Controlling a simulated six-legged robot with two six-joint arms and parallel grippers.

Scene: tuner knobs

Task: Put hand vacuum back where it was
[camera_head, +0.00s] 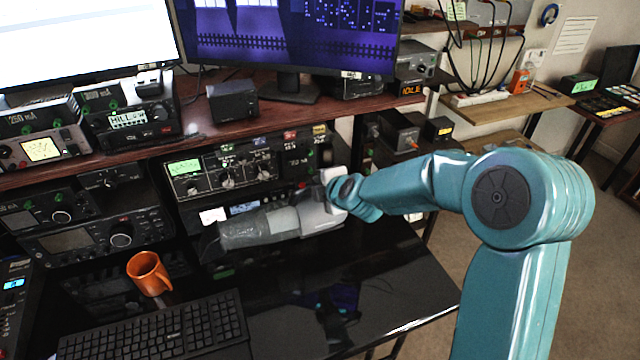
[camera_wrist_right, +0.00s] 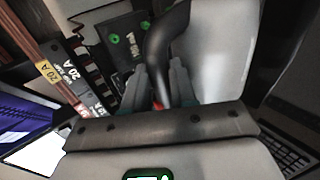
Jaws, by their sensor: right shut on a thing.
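The hand vacuum (camera_head: 268,226) is grey and white with a dark translucent nose pointing left. It lies roughly level over the glossy black desk, in front of the radio gear; I cannot tell whether it touches the desk. My right gripper (camera_head: 338,190) is at the vacuum's right end, shut on it. In the right wrist view the gripper's fingers (camera_wrist_right: 162,88) close around the dark curved handle of the vacuum (camera_wrist_right: 172,38), beside its pale body. My left gripper is not in view.
An orange mug (camera_head: 149,273) and a black keyboard (camera_head: 155,330) are on the desk (camera_head: 400,285) at the left. Radio units (camera_head: 245,165) fill the shelf behind the vacuum. Monitors stand above. The desk's right front is clear.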

